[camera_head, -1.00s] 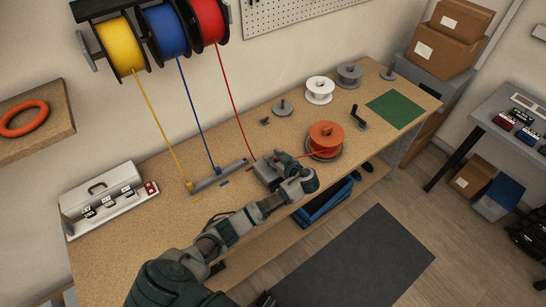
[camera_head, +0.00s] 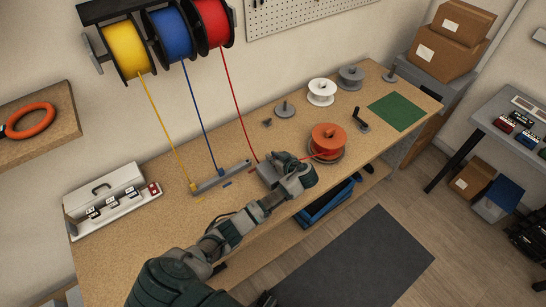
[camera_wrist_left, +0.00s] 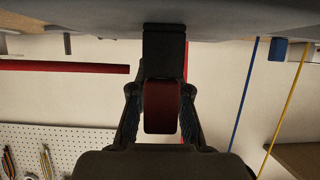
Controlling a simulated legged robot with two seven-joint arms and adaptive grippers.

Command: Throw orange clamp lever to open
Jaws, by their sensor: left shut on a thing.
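My left gripper (camera_head: 284,162) is over a grey block-like fixture (camera_head: 267,178) on the workbench, left of the orange spool. In the left wrist view, its two fingers (camera_wrist_left: 160,92) are closed on either side of a short lever (camera_wrist_left: 160,108), which looks dark red in shadow; I take it for the orange clamp lever. The lever hangs below a black block (camera_wrist_left: 164,50) in that picture. In the head view the gripper hides the lever. A red wire (camera_head: 238,105) runs down to the fixture and another stretch reaches the orange spool (camera_head: 328,137). My right gripper is not seen.
Yellow, blue and red wire spools (camera_head: 168,32) hang above. The yellow and blue wires end at a grey strip (camera_head: 222,178) left of the fixture. A breaker box (camera_head: 105,202) stands at the left. A green mat (camera_head: 398,111) and small spools lie farther right.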

